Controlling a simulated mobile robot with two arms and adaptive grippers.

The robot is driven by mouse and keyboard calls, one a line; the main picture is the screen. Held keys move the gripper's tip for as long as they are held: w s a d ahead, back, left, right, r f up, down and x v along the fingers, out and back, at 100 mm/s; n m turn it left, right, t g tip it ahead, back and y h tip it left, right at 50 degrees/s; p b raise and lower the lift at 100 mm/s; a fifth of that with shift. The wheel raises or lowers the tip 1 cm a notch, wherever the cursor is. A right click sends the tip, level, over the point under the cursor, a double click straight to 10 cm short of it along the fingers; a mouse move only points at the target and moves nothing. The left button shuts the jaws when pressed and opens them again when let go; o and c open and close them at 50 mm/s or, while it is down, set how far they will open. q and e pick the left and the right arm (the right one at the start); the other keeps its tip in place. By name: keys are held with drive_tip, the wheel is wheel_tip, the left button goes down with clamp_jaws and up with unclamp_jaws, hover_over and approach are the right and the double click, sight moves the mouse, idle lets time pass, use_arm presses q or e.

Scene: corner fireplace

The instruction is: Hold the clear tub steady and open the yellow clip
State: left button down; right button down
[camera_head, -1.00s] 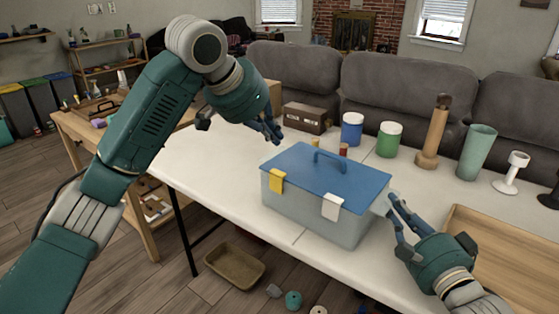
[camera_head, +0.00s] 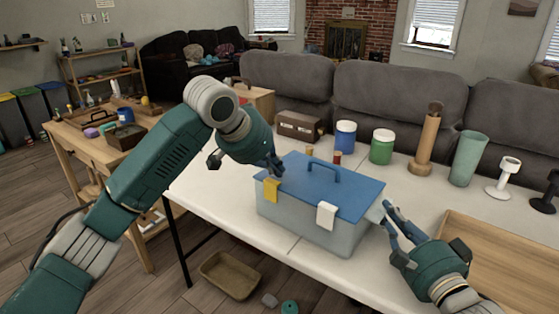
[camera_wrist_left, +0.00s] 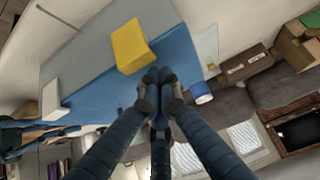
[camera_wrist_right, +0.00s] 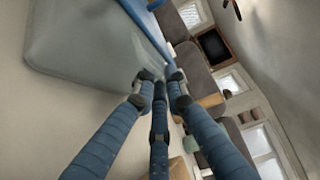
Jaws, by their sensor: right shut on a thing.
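The clear tub (camera_head: 305,232) stands on the white table with its blue lid (camera_head: 325,190) on. The yellow clip (camera_head: 271,190) sits at the lid's front edge on the left, and it shows large in the left wrist view (camera_wrist_left: 131,46). A white clip (camera_head: 326,215) is to its right. My left gripper (camera_head: 275,170) is just above and behind the yellow clip; its fingertips (camera_wrist_left: 158,76) are together, empty, close beside the clip. My right gripper (camera_head: 386,212) is shut on the tub's right end; the tub wall also shows in the right wrist view (camera_wrist_right: 80,50).
Blue (camera_head: 346,134) and green (camera_head: 382,147) jars, a wooden cylinder (camera_head: 426,145) and a green cup (camera_head: 467,158) stand behind the tub. A wooden tray (camera_head: 500,260) lies at the right. The white table (camera_head: 225,190) is clear left of the tub.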

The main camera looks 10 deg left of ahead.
use_arm(q)
drive_tip(key=shift+s+a, duration=0.2)
drive_tip(key=shift+s, duration=0.2)
drive_tip(key=shift+s+a+t+h, duration=0.3)
drive_tip(key=shift+s+t+h, duration=0.2)
drive_tip(key=shift+t, duration=0.3)
drive_tip(key=s+t+h, duration=0.1)
drive_tip(key=s+a+t+h, duration=0.1)
drive_tip(key=t, duration=0.1)
drive_tip(key=s+t, duration=0.1)
drive_tip(key=shift+a+f+t+h, duration=0.2)
drive_tip(key=shift+a+t+h, duration=0.2)
idle(0.3)
drive_tip(key=r+v, duration=0.1)
drive_tip(key=v, duration=0.7)
idle(0.4)
drive_tip(key=shift+w, duration=0.1)
